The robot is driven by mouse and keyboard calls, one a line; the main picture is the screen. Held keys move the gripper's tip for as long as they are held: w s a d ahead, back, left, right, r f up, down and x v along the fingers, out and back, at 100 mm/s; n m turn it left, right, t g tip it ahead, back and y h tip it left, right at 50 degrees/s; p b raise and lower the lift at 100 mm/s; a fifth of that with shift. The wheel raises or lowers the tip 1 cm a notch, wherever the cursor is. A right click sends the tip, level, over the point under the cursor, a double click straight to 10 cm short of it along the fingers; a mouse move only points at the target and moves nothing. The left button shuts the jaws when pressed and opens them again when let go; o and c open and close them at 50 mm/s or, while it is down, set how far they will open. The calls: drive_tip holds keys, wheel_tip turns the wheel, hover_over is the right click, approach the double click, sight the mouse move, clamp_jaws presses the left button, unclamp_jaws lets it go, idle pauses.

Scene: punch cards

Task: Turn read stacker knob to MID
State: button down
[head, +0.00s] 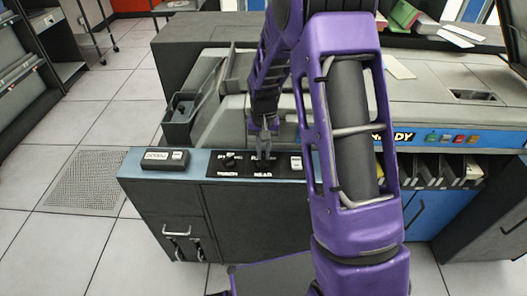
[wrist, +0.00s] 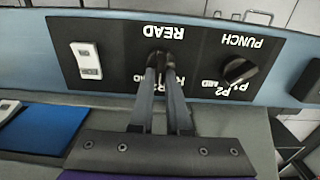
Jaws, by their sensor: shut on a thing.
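The read stacker knob (wrist: 157,56) is a small dark knob on the black panel (wrist: 110,50), beside the white READ lettering. My gripper (wrist: 160,70) is shut on it, with a fingertip on each side, and hides most of the knob and part of its position labels. I cannot tell which label the knob points at. In the head view, my gripper (head: 264,145) reaches down to the panel from above. The black punch knob (wrist: 240,70) sits next to it on the same panel, apart from the fingers, under the PUNCH lettering.
A white switch (wrist: 86,60) is on the panel beside the READ knob. A dark box with a label (head: 165,159) stands at the left end of the blue ledge. A grey tray (head: 183,118) rises behind it.

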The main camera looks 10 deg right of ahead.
drive_tip(key=shift+m, duration=0.3)
drive_tip(key=m, duration=0.3)
drive_tip(key=shift+d+m, duration=0.15)
drive_tip(key=shift+m, duration=0.15)
drive_tip(key=shift+s+d+m+p, duration=0.1)
drive_tip(key=shift+m+p, duration=0.3)
drive_tip(key=shift+m, duration=0.7)
drive_tip(key=shift+s+d+m+p, duration=0.1)
drive_tip(key=shift+m+p, duration=0.25)
drive_tip(key=shift+m, duration=0.75)
drive_tip(key=c, duration=0.9)
unclamp_jaws()
wheel_tip(320, 180, up, 18)
drive_tip(key=shift+f+p, duration=0.25)
drive_tip(key=shift+p, duration=1)
